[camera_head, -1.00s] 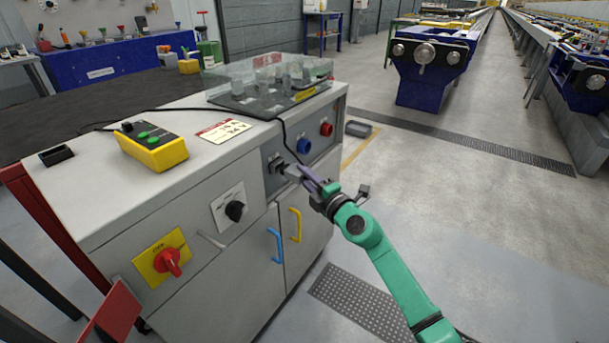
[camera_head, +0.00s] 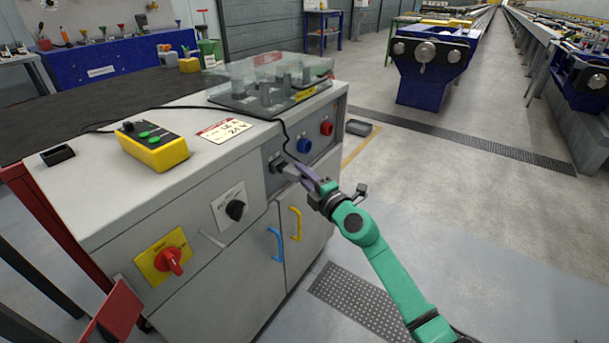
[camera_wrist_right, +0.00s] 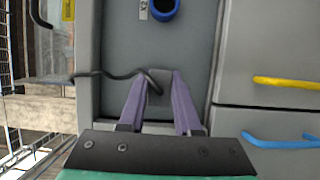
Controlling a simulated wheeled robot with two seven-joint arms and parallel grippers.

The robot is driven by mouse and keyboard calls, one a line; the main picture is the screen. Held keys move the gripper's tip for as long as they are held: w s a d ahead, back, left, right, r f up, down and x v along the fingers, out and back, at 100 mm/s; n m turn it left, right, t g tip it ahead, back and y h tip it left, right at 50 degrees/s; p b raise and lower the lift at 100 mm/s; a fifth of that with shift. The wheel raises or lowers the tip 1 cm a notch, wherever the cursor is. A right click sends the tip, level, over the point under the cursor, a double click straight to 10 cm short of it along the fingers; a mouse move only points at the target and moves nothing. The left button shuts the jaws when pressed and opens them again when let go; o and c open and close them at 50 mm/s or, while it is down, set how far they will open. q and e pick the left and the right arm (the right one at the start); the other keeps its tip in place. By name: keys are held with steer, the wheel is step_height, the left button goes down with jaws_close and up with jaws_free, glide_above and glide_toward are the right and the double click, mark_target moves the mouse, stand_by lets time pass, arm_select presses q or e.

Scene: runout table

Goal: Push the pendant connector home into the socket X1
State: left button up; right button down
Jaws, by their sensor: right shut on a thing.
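My right gripper (camera_head: 302,173), with purple fingers, is shut on the grey pendant connector (camera_head: 290,170) at the cabinet's front panel. In the right wrist view the connector (camera_wrist_right: 158,88) sits between the two fingers (camera_wrist_right: 158,100), with its black cable leaving to the left. The connector's front end is at the socket X1 (camera_head: 275,162) on the grey panel. The connector and fingers hide most of the socket, so I cannot tell how deep the connector sits. The cable runs up over the cabinet top to the yellow pendant (camera_head: 153,147). My left gripper is not in view.
Below are a blue handle (camera_head: 275,244) and a yellow handle (camera_head: 296,224). A clear cover (camera_head: 268,85) stands on the cabinet. The floor at right is open.

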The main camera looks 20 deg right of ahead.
steer(key=shift+w+a+r, duration=0.1)
steer(key=shift+w+a, duration=0.6)
steer(key=shift+w, duration=0.15)
steer(key=c, duration=0.5)
jaws_free()
steer(key=shift+c, duration=0.2)
